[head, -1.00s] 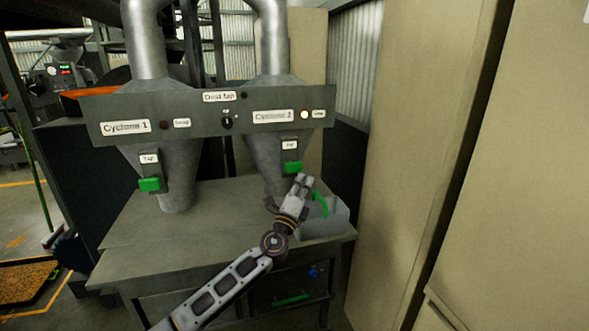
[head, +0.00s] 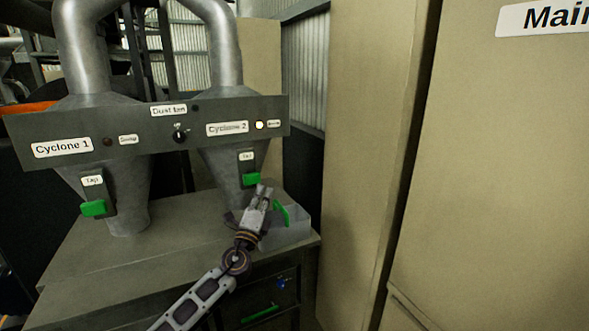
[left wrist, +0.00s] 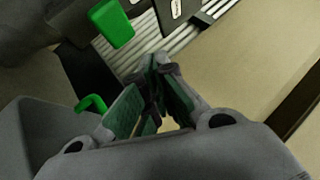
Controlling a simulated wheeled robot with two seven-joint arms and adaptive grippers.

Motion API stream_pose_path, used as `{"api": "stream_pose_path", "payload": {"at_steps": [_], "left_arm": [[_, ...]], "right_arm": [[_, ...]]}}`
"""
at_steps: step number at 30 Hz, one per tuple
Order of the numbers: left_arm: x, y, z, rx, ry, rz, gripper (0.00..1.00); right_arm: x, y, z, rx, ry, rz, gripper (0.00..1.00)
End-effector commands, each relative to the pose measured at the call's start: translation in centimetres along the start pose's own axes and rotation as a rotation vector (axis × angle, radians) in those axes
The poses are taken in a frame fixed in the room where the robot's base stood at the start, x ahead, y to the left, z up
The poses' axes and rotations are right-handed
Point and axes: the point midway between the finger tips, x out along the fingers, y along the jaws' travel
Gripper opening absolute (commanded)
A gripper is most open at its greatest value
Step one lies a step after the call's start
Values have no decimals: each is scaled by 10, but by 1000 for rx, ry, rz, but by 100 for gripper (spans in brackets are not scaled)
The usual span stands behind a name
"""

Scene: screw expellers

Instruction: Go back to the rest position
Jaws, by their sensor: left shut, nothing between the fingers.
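My left gripper (head: 264,190) is in front of the lower part of the Cyclone 2 cone (head: 222,165), just below the green tap handle (head: 252,179). It is shut and empty. In the left wrist view its fingers (left wrist: 158,62) meet at the tips, with the green tap handle (left wrist: 111,22) beyond them at the upper left. My left arm (head: 200,297) reaches in from the bottom of the head view. My right gripper is not in view.
A grey bin (head: 290,228) with a green handle (head: 281,213) stands right beside my gripper on the metal bench (head: 95,258). Cyclone 1's cone (head: 128,190) is at the left. A lit lamp (head: 259,125) shows on the panel. Tall beige cabinets (head: 365,150) close off the right side.

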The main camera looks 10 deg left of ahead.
Motion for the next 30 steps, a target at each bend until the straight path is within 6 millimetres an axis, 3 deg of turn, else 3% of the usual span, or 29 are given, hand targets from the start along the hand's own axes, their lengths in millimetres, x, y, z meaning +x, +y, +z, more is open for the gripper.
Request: {"api": "stream_pose_path", "payload": {"at_steps": [5, 11, 20, 30], "left_arm": [[-11, 7, 3, -67, -36, 32, 0], [-41, 27, 11, -238, -136, 126, 0], [-108, 74, 23, -533, -335, 340, 0], [-204, 125, 20, -817, -561, 631, 0]], "right_arm": [[0, 0, 0, 0, 1, 0, 40], [0, 0, -1, 0, 1, 0, 40], [0, 0, -1, 0, 1, 0, 40], [0, 0, 0, 0, 0, 0, 40]]}}
